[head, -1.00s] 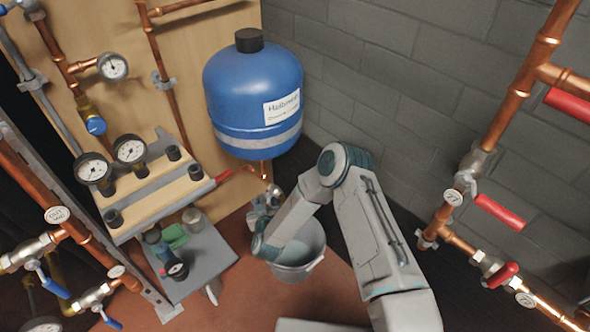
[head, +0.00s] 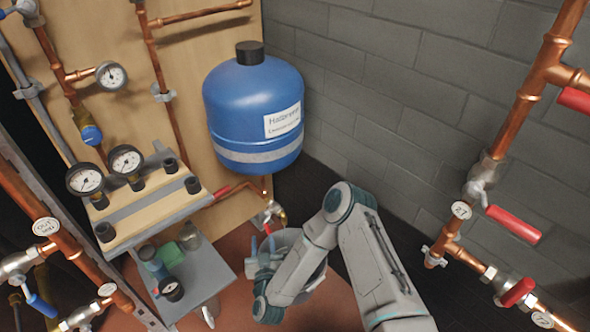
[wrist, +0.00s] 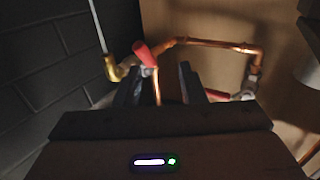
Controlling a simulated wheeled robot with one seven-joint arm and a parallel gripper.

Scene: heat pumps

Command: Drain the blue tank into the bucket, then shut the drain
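The blue tank (head: 250,112) hangs by the board, with a white label and a black cap. A copper pipe leaves its underside to a small drain valve (head: 268,214). In the wrist view a red handle (wrist: 146,54) and a brass outlet (wrist: 117,68) show just beyond my fingers. The grey bucket (head: 316,278) stands on the floor below, partly hidden by my arm. My gripper (wrist: 160,84) is open and empty, just short of the red handle; it also shows over the bucket's left side in the head view (head: 262,250). Flow and the valve's setting cannot be told.
A grey side table (head: 208,275) with small bottles and a gauge stands left of the bucket. A manifold with gauges (head: 125,160) is above it. Copper pipes with red-handled valves (head: 513,225) run on the right. A block wall (head: 400,80) stands behind.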

